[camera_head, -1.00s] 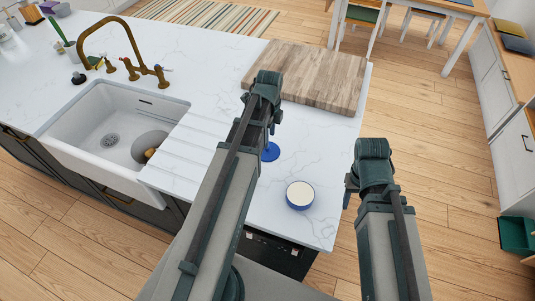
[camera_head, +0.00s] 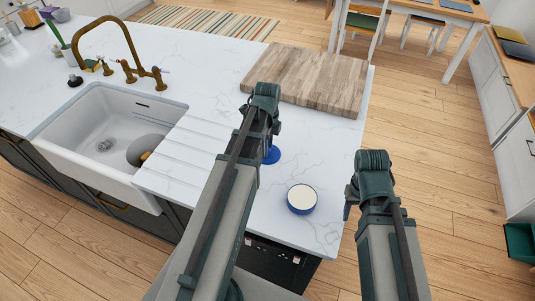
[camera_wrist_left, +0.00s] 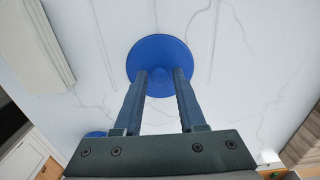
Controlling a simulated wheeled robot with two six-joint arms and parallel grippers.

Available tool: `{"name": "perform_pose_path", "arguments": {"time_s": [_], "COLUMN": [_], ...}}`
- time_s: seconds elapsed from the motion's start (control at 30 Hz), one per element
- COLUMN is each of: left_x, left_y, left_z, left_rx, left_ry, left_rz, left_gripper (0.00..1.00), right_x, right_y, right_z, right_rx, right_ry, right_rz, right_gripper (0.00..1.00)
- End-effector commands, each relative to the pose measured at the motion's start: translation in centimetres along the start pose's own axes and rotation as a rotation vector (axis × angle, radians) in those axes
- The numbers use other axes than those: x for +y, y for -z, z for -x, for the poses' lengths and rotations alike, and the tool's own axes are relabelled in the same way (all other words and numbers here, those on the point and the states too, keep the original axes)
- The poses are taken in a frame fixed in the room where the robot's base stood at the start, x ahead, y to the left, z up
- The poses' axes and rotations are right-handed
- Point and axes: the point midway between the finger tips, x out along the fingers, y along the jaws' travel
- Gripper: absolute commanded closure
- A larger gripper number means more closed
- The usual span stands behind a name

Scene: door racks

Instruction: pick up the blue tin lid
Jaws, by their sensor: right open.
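The blue tin lid (camera_head: 271,155) lies on the white counter, partly hidden behind my left arm. A blue tin with a pale top (camera_head: 302,198) stands nearer the counter's front edge. My right gripper (camera_head: 349,197) is open and empty, beyond the counter's right edge.
A wooden board (camera_head: 308,82) lies on the counter behind the lid. A white sink (camera_head: 85,115) with a brass tap (camera_head: 120,50) is at the left. The counter around the lid and tin is mostly clear.

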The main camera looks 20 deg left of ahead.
Motion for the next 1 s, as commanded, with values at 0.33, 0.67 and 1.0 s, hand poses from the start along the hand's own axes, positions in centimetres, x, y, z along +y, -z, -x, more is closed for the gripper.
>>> {"name": "perform_pose_path", "arguments": {"time_s": [0.33, 0.67, 1.0], "left_x": [0.0, 0.0, 0.0], "left_y": [0.0, 0.0, 0.0], "left_z": [0.0, 0.2, 3.4], "left_rx": [0.0, 0.0, 0.0], "left_ry": [0.0, 0.0, 0.0], "left_rz": [0.0, 0.0, 0.0], "left_gripper": [1.0, 1.0, 1.0], "right_x": [0.0, 0.0, 0.3], "right_y": [0.0, 0.0, -0.2], "right_z": [0.0, 0.2, 3.3], "right_rx": [0.0, 0.0, 0.0], "right_ry": [0.0, 0.0, 0.0], "right_rz": [0.0, 0.0, 0.001], "right_gripper": [0.5, 0.5, 0.5]}}
